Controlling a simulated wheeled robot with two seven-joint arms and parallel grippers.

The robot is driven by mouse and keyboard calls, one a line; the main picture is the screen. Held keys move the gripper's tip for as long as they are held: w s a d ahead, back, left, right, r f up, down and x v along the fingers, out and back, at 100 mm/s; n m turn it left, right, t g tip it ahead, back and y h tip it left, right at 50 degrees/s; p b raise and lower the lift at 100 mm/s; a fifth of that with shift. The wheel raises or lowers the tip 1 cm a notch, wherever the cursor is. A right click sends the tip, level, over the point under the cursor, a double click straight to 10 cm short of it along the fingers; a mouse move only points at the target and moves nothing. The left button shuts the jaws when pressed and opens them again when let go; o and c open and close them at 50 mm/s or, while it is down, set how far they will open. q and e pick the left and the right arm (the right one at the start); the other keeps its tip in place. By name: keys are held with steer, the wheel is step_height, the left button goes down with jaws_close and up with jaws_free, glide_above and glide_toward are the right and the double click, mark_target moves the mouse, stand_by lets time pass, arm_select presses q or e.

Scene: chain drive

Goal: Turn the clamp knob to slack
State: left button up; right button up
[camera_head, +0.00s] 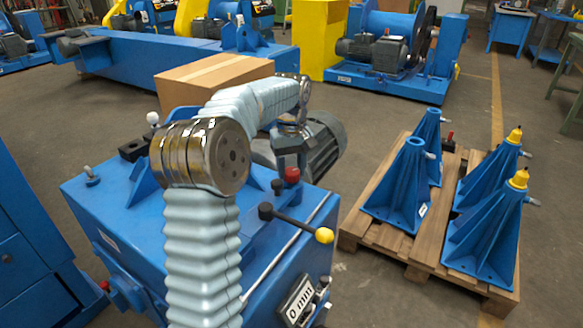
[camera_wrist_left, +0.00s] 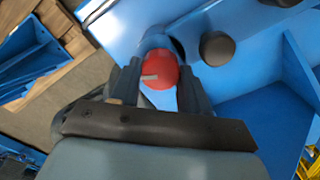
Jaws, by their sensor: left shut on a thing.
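The red clamp knob (camera_head: 291,176) stands on top of the blue machine cabinet (camera_head: 130,225), at its right side. My left gripper (camera_head: 291,160) reaches down over the knob, and my pale ribbed arm hides part of the cabinet top. In the left wrist view the red knob (camera_wrist_left: 160,70) sits between the two dark fingers of my left gripper (camera_wrist_left: 160,85), which is shut on it. A short pale mark shows on the knob's face. My right gripper is in neither view.
A lever with a yellow ball (camera_head: 325,235) sticks out near the cabinet's front right. A grey motor (camera_head: 322,150) and a cardboard box (camera_head: 205,75) stand behind. A pallet (camera_head: 405,250) with several blue stands is right.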

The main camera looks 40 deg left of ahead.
mark_target(291, 170)
arm_select(q)
steer(key=shift+r+n, duration=0.1)
steer(key=shift+n, duration=1)
steer(key=o, duration=0.8)
step_height(291, 170, up, 14)
steer(key=shift+f, duration=0.15)
